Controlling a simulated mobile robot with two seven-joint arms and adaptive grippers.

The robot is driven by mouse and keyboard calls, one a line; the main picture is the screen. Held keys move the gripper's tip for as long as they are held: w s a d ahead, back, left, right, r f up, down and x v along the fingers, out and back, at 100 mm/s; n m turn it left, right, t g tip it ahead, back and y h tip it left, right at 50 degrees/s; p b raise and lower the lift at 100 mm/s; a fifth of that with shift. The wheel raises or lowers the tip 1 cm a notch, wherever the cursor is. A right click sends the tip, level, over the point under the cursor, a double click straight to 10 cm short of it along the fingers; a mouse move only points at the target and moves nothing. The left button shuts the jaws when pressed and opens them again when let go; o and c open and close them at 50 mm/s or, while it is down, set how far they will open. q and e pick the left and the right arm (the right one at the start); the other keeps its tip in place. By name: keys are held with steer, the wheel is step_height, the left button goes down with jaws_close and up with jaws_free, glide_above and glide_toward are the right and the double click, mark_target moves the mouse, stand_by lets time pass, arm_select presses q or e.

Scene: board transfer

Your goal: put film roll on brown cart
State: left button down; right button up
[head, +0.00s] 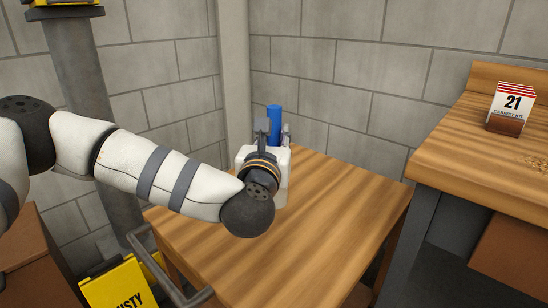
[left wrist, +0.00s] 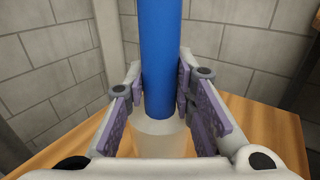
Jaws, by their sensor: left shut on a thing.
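The film roll has a blue upper part (head: 274,118) and a pale, translucent lower part, and it stands roughly upright over the brown cart (head: 330,210). In the left wrist view the blue part (left wrist: 162,60) runs up between the fingers, with the pale part below. My left gripper (head: 272,135) is shut on the film roll. The gripper and wrist hide much of the roll in the head view. I cannot tell whether its lower end touches the wooden cart top. My right gripper is not in view.
A yellow sign (head: 118,285) and the cart's grey handle (head: 170,285) are at the lower left. Block walls close the back. The cart top's right and front are clear.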

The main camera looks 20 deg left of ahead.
arm_select(q)
steer(key=f, duration=0.4)
steer(key=shift+w+a, duration=0.15)
steer(key=shift+w, duration=0.15)
steer(key=shift+r, duration=0.1)
steer(key=shift+b, duration=0.3)
steer(key=c, duration=1.8)
jaws_free()
steer(key=shift+f, duration=0.25)
steer(key=o, duration=0.4)
steer(key=shift+o, duration=0.2)
